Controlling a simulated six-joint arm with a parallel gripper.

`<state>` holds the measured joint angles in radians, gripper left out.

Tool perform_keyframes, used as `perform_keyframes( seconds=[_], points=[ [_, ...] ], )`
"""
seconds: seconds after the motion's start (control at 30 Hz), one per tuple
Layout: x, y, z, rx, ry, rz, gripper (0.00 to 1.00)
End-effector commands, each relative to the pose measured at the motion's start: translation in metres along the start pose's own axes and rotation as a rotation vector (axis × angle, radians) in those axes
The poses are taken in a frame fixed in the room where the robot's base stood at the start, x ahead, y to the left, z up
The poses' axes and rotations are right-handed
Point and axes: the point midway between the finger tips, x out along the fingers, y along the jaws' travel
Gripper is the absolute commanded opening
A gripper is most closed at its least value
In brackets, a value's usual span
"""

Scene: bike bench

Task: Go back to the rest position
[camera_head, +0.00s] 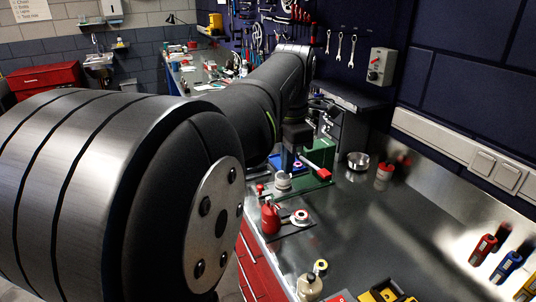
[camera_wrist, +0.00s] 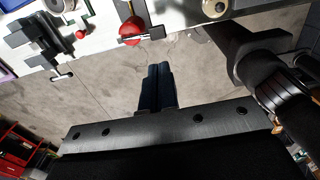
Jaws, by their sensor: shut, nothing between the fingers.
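My gripper (camera_wrist: 156,72) shows in the wrist view with its two dark fingers together and nothing between them. The fingertips appear over the grey floor (camera_wrist: 95,85), just short of the workbench edge in the picture. In the head view my arm crosses the left and middle, and I cannot clearly make out the fingers there.
The metal bench (camera_head: 385,235) carries a red bottle (camera_head: 270,218), a green block (camera_head: 312,180), a steel bowl (camera_head: 358,161) and a yellow bin (camera_head: 384,291). The wrist view shows a black vise-like tool (camera_wrist: 45,42) and a red object (camera_wrist: 131,31). The bench's right middle is mostly clear.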

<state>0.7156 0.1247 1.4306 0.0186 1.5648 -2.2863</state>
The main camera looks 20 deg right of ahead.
Motion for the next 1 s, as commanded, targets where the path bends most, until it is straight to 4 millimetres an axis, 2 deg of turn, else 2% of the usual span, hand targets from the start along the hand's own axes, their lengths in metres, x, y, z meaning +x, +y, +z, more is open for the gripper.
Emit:
perform_keyframes(
  seconds=[0.63, 0.77, 1.0],
  points=[
    [0.005, 0.000, 0.000, 0.000, 0.001, -0.001, 0.00],
    [0.019, -0.001, 0.000, 0.000, 0.002, -0.002, 0.00],
    [0.066, -0.003, 0.000, 0.000, 0.003, -0.003, 0.00]
  ],
)
